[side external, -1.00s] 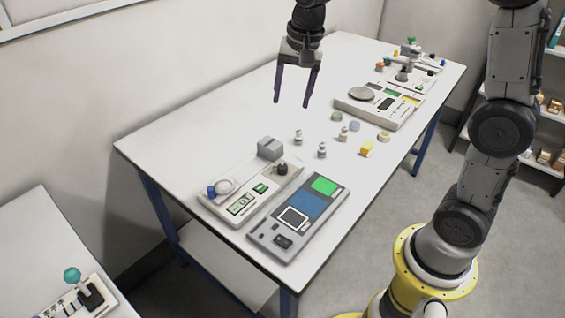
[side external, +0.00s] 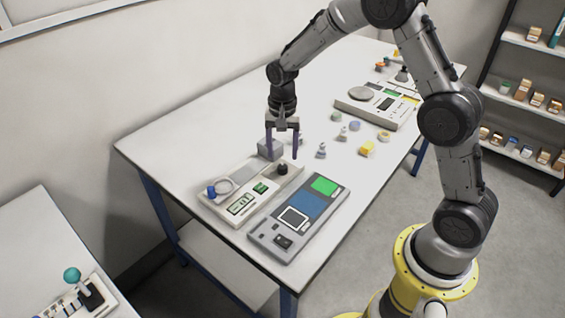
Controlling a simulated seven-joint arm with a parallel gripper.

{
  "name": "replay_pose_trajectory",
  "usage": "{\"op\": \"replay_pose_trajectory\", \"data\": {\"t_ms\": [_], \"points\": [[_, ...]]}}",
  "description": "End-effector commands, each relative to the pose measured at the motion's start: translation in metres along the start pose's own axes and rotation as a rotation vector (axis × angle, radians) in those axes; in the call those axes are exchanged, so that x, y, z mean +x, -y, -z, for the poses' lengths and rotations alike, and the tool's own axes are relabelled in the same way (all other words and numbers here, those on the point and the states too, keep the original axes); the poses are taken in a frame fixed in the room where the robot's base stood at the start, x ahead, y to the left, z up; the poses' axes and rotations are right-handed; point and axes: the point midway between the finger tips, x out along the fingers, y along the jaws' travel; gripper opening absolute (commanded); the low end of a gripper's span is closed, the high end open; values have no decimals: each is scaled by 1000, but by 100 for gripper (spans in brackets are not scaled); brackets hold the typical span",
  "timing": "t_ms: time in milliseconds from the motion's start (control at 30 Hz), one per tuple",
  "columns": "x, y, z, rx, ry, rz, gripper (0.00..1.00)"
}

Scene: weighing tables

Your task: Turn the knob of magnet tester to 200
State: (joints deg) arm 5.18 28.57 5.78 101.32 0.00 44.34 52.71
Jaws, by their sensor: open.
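A white instrument (side external: 239,207) with a grey block (side external: 268,150) at its far end lies near the table's front left; it looks like the magnet tester, but I cannot read its label. A black knob (side external: 282,169) stands at its right far corner and a blue knob (side external: 211,191) at its left near end. Its small green displays are too small to read. My gripper (side external: 281,158) points down with its fingers open and apart. The fingertips are just above the black knob, one to each side in this view; I cannot tell whether they touch anything.
A grey device (side external: 300,220) with blue and green panels lies right beside the white instrument. Several small weights and a yellow block (side external: 367,148) stand behind on the table. A white scale (side external: 375,107) stands farther back. The table's left part is clear.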

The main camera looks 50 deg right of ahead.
Motion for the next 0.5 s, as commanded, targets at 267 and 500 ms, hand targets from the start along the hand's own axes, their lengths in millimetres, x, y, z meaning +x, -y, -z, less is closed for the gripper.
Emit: {"op": "replay_pose_trajectory", "data": {"t_ms": [267, 500], "points": [[40, 0, 0, 0, 2, -2, 66], [48, 0, 0, 0, 0, 0, 66]]}}
